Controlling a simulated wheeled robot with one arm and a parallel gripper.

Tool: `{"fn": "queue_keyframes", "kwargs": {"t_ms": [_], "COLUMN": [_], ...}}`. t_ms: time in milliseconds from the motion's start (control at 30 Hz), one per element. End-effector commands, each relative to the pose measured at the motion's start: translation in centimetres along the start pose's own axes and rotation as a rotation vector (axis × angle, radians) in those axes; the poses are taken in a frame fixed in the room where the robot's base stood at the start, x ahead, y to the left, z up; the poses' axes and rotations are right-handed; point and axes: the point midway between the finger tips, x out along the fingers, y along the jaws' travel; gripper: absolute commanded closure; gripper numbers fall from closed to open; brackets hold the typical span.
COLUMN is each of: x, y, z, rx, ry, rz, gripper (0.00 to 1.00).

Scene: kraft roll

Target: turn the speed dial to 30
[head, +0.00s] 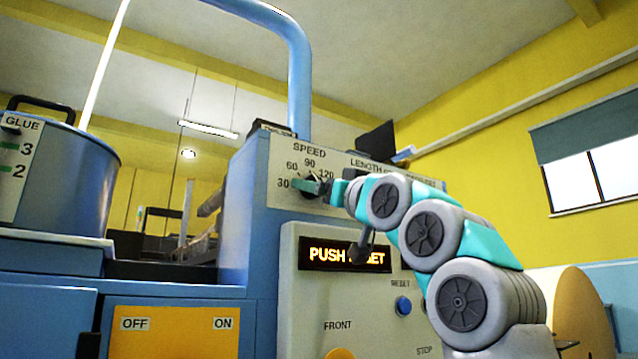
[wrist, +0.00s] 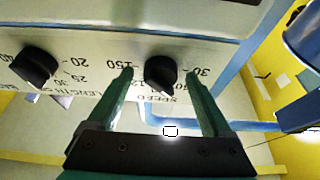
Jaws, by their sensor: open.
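The black speed dial (head: 313,188) sits on the pale upper panel, under the word SPEED, with 30, 60, 90 and 120 around it. In the upside-down wrist view the speed dial (wrist: 162,74) stands between the two green fingers of my gripper (wrist: 159,76). They are open, with a gap to the dial on both sides. A pale mark on the dial faces down in that view, toward the top of the scale; the exact number is hidden. In the head view my gripper (head: 318,187) is at the dial and partly covers it.
A second black knob (wrist: 34,67), with a length scale, is beside the speed dial. Below the panel, a lit display (head: 345,255) reads PUSH RESET, partly covered by a dark stalk. A blue reset button (head: 403,306) is under it. A glue pot (head: 70,180) stands at left.

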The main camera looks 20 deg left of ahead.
Motion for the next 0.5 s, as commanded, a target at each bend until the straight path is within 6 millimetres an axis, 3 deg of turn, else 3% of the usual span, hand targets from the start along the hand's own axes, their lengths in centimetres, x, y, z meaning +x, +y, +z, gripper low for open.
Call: {"fn": "queue_keyframes", "kwargs": {"t_ms": [367,500], "x": [0.31,0.31], "y": [-0.06,-0.05], "z": [0.02,0.03], "rx": [-0.001,-0.001], "ry": [0.000,0.000], "rz": [0.000,0.000], "gripper": [0.16,0.31]}}
